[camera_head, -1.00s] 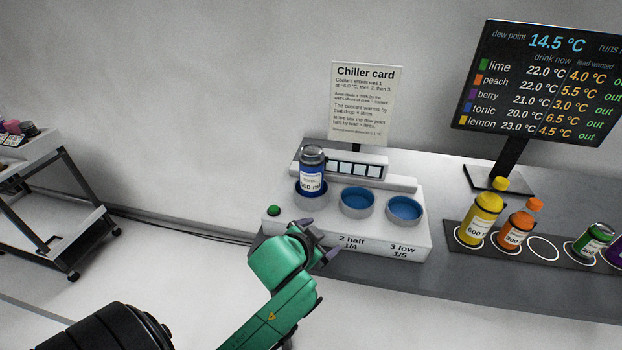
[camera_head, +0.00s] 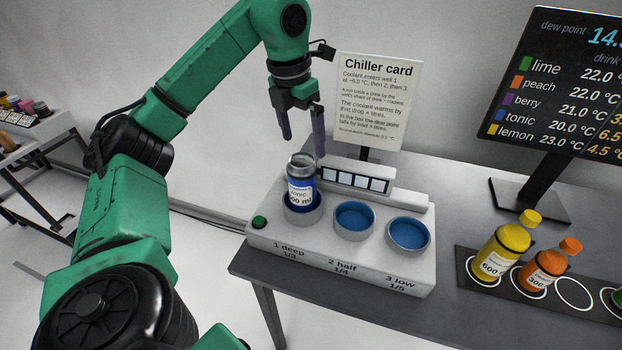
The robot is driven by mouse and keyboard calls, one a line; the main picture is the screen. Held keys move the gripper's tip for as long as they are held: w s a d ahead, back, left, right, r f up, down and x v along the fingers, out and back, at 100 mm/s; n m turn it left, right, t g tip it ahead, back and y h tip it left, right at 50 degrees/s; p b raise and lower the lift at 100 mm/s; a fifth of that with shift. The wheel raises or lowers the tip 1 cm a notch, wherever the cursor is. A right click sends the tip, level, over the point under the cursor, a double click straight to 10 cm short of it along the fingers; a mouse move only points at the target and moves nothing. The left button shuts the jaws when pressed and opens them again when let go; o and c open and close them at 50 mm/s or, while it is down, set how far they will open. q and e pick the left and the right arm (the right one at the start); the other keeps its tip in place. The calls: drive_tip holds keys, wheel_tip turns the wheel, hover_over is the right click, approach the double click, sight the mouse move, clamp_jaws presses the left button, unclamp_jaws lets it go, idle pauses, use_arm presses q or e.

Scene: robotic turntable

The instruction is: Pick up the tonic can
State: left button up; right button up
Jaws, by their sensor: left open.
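The tonic can (camera_head: 301,186) is blue with a white label and a silver-grey top. It stands in the left well (camera_head: 303,214) of the white chiller box (camera_head: 335,248), marked "1 deep 1/3". My left gripper (camera_head: 301,148) is open, its two dark fingers pointing down just above and behind the can's top, apart from it as far as I can tell. Nothing is between the fingers. My right gripper is not in view.
The middle well (camera_head: 355,220) and right well (camera_head: 408,234) are empty. A green button (camera_head: 259,222) is at the box's left. The chiller card (camera_head: 376,95) stands behind. Yellow (camera_head: 502,247) and orange (camera_head: 545,268) bottles stand on a dark strip at right, near the screen (camera_head: 560,90).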

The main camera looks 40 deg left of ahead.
sight(299, 163)
use_arm(q)
drive_tip(key=f+b, duration=0.2)
drive_tip(key=f, duration=0.1)
drive_tip(key=f+b, duration=0.1)
drive_tip(key=f, duration=0.1)
drive_tip(key=shift+s+a+f+b, duration=0.2)
drive_tip(key=shift+s+a+b, duration=0.05)
drive_tip(key=shift+s+b, duration=0.1)
drive_tip(key=f+p, duration=0.1)
drive_tip(key=f, duration=0.1)
drive_tip(key=w+f+p, duration=0.1)
drive_tip(key=f, duration=0.2)
drive_tip(key=f+p, duration=0.1)
drive_tip(key=f, duration=0.1)
drive_tip(key=shift+w+a+f+p, duration=0.2)
drive_tip(key=shift+w+f+p, duration=0.1)
drive_tip(key=shift+p, duration=0.1)
drive_tip(key=shift+w+f, duration=0.1)
drive_tip(key=shift+f, duration=0.35)
drive_tip(key=c, duration=1.5)
clamp_jaws()
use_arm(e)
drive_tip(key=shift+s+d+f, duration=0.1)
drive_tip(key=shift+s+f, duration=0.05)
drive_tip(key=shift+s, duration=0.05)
use_arm(q)
drive_tip(key=shift+r, duration=0.15)
